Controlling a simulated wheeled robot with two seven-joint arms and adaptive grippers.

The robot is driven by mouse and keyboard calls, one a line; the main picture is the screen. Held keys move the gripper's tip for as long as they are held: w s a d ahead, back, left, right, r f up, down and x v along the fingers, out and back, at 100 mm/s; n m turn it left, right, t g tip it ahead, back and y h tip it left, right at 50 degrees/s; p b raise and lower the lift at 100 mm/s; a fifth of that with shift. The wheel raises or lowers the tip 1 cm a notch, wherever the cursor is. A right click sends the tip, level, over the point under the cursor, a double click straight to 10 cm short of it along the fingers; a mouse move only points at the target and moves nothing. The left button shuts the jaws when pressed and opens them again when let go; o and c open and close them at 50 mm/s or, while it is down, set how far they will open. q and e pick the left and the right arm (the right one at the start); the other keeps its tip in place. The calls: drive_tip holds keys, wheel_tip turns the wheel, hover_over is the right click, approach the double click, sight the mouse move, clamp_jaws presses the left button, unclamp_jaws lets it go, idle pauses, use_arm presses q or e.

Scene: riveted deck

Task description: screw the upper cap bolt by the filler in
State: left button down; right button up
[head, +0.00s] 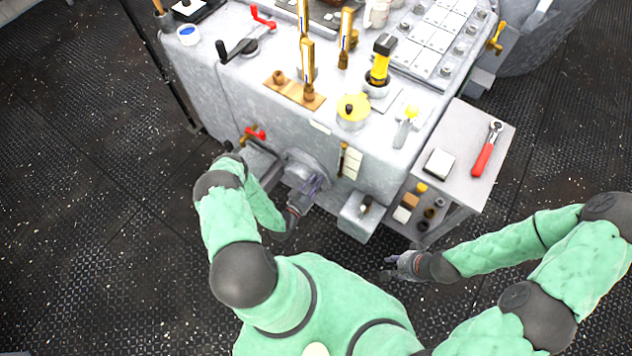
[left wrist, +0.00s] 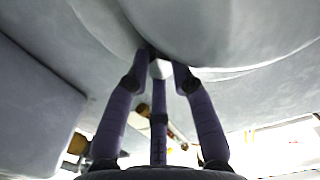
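My left gripper (head: 314,183) is at the front face of the grey machine, beside a round grey cap (head: 296,172). In the left wrist view its three purple fingers (left wrist: 162,66) close around a small pale bolt head (left wrist: 160,70) under a large rounded grey body. The fingertips appear to touch the bolt head. Its shank is hidden, so I cannot tell how deep it sits. In the head view the bolt is hidden by the hand. My right gripper (head: 388,267) is small in view, its fingers apart and empty, over the floor in front of the machine.
A side shelf (head: 462,150) at the machine's right holds a red-handled ratchet (head: 486,150). A red-handled valve (head: 254,134) sticks out left of the cap. A grey box (head: 358,222) juts out to its right. Levers and a yellow lid (head: 353,112) stand on top.

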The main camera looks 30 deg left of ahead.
use_arm(q)
drive_tip(key=shift+m, duration=1.6)
drive_tip(key=shift+r, duration=0.1)
drive_tip(key=c, duration=1.3)
unclamp_jaws()
drive_tip(key=shift+c, duration=0.2)
drive_tip(key=shift+s, duration=0.1)
drive_tip(key=s, duration=1.1)
drive_tip(key=shift+s+a, duration=0.35)
drive_tip(key=shift+a, duration=0.1)
drive_tip(key=shift+w, duration=0.1)
